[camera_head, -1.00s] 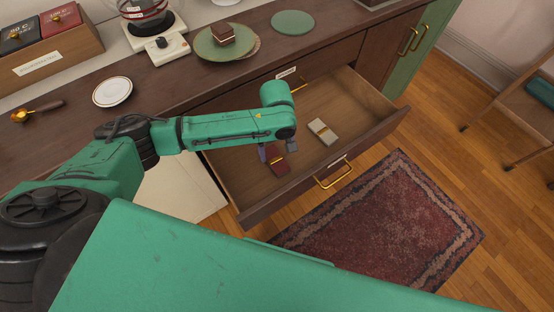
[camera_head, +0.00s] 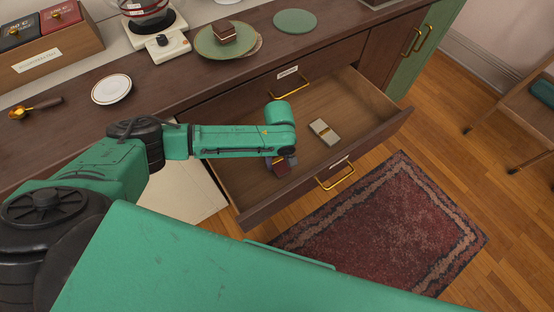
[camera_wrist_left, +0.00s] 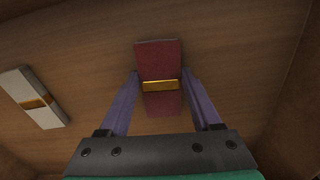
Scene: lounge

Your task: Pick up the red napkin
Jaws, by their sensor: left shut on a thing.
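The red napkin (camera_wrist_left: 159,60), folded and with a gold band, is between the fingers of my left gripper (camera_wrist_left: 160,88) in the left wrist view. Both fingers touch its sides near the band, and the gripper is shut on it. In the head view the napkin (camera_head: 283,171) shows partly below the end of my left arm, over the open drawer (camera_head: 235,186). My left gripper (camera_head: 281,161) is mostly hidden there by the wrist. I cannot tell how high the napkin is above the drawer floor. My right gripper is not in view.
A pale napkin (camera_head: 324,132) with a gold band lies in the drawer to the right; it also shows in the left wrist view (camera_wrist_left: 33,98). The drawer walls surround the gripper. Plates, a cake slice (camera_head: 224,32) and a scale (camera_head: 168,45) stand on the counter above.

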